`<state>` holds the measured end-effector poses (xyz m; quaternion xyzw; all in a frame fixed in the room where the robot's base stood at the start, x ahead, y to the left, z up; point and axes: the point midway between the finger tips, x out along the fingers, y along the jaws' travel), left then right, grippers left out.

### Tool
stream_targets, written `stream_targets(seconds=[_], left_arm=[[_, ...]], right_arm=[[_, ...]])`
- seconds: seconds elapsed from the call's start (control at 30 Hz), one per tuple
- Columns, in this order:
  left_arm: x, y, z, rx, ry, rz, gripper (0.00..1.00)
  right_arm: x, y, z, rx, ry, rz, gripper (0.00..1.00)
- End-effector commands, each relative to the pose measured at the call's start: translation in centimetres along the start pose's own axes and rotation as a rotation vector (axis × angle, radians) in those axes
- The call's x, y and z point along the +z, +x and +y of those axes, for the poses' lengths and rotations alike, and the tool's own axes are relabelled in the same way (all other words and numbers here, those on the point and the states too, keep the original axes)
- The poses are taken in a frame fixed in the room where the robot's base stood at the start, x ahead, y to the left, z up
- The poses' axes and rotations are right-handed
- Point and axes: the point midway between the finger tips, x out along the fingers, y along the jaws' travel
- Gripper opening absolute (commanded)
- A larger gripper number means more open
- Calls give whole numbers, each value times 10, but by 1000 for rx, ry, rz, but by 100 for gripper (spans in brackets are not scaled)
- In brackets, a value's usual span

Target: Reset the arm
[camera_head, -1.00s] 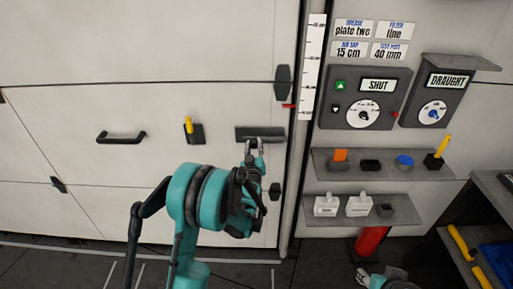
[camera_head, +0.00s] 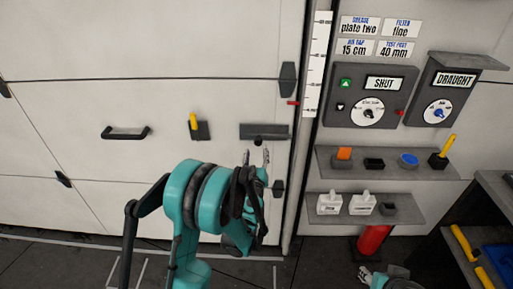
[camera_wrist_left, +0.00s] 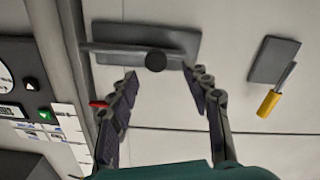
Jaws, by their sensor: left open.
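My left arm is raised in front of a large white panelled door (camera_head: 70,130). My left gripper (camera_head: 256,157) is open and empty, just below a dark grey plate (camera_head: 265,131) on the door. In the left wrist view the two fingers (camera_wrist_left: 165,92) are spread apart, and the plate (camera_wrist_left: 178,42) with a bar and a round dark knob (camera_wrist_left: 155,62) lies beyond the fingertips. No contact with it shows. My right gripper (camera_head: 368,275) shows only in part at the bottom edge of the head view.
A control box (camera_head: 337,114) reading SHUT and a DRAUGHT box (camera_head: 437,95) hang to the right. Two shelves (camera_head: 325,163) (camera_head: 415,215) hold small items. A red cylinder (camera_head: 372,240) stands below. A black handle (camera_head: 125,133) and yellow-handled tool (camera_head: 193,122) are on the door.

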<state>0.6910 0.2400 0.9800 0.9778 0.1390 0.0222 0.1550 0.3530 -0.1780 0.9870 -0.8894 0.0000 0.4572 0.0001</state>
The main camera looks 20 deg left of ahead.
Motion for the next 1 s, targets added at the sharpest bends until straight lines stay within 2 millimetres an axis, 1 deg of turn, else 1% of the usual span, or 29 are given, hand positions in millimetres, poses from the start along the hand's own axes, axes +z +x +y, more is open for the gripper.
stream_targets(seconds=[0.03, 0.13, 0.53, 0.63, 0.67, 0.77, 0.83, 0.9, 0.97, 1.0], left_arm=[[0, -4, 0, 0, 0, 0, 49], [0, -9, 0, -1, 0, 0, 49], [0, -9, 0, -1, 0, 0, 49], [-6, -10, 5, 15, 2, 1, 49], [-10, -11, 9, 27, 7, 1, 49], [-31, -19, 31, 101, 23, -5, 49], [-49, -30, 54, 177, 42, -24, 49], [-64, -47, 76, 257, 68, -61, 49], [-72, -64, 92, 319, 91, -107, 49], [-74, -76, 101, 356, 108, -144, 49]], right_arm=[[0, 0, 0, 0, 0, 0, 40], [0, 0, 0, 0, 0, 0, 40], [0, 0, 0, 0, 0, 0, 40], [0, 0, 0, 0, 0, 0, 40], [0, 0, 0, 0, 0, 0, 40], [0, 0, 0, 0, 0, 0, 40], [0, 0, 0, 0, 0, 0, 40], [0, 0, 0, 0, 0, 0, 40], [0, 0, 0, 0, 0, 0, 40], [0, 0, 0, 0, 0, 0, 40]])
